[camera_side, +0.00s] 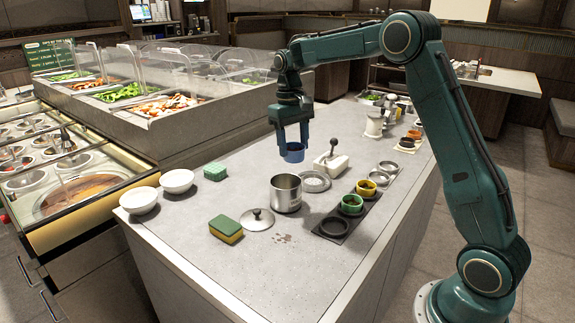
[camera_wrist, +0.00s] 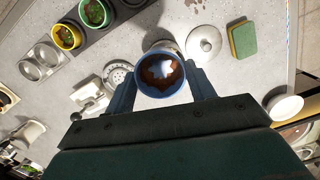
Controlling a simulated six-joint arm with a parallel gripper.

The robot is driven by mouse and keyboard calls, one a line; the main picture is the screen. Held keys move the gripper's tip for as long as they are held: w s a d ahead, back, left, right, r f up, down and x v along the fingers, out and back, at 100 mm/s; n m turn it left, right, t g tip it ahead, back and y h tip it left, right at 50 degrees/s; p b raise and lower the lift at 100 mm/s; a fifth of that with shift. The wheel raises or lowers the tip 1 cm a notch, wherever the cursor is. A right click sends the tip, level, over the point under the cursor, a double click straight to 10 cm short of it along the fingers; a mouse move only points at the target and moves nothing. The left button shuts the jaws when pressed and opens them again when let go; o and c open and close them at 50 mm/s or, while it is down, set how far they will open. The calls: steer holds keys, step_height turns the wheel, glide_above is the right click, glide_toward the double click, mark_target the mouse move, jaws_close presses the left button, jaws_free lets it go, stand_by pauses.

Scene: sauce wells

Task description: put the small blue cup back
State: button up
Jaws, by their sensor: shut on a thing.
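My gripper (camera_side: 291,143) is shut on the small blue cup (camera_side: 293,155) and holds it upright in the air above the counter. In the wrist view the blue cup (camera_wrist: 160,93) sits between the fingers, with brown sauce and a pale patch inside. A dark holder (camera_side: 318,246) on the counter has an empty round well (camera_side: 334,228) at its near end. A green cup (camera_side: 352,204) and a yellow cup (camera_side: 366,188) stand in its other wells. The steel pot (camera_side: 286,196) is on the counter; the cup partly hides it in the wrist view.
A pot lid (camera_side: 258,219), a green-yellow sponge (camera_side: 226,231) and dark spots (camera_side: 282,239) lie near the pot. White bowls (camera_side: 139,200) are at the left.

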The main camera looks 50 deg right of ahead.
steer(key=s+f, duration=0.9)
steer(key=s, duration=0.4)
steer(key=shift+s, duration=0.35)
steer(key=shift+f, duration=0.15)
steer(key=shift+f, duration=3.1)
steer(key=shift+a+f, duration=0.1)
steer(key=shift+f, duration=0.45)
steer(key=o, duration=1.1)
steer(key=shift+r, duration=4)
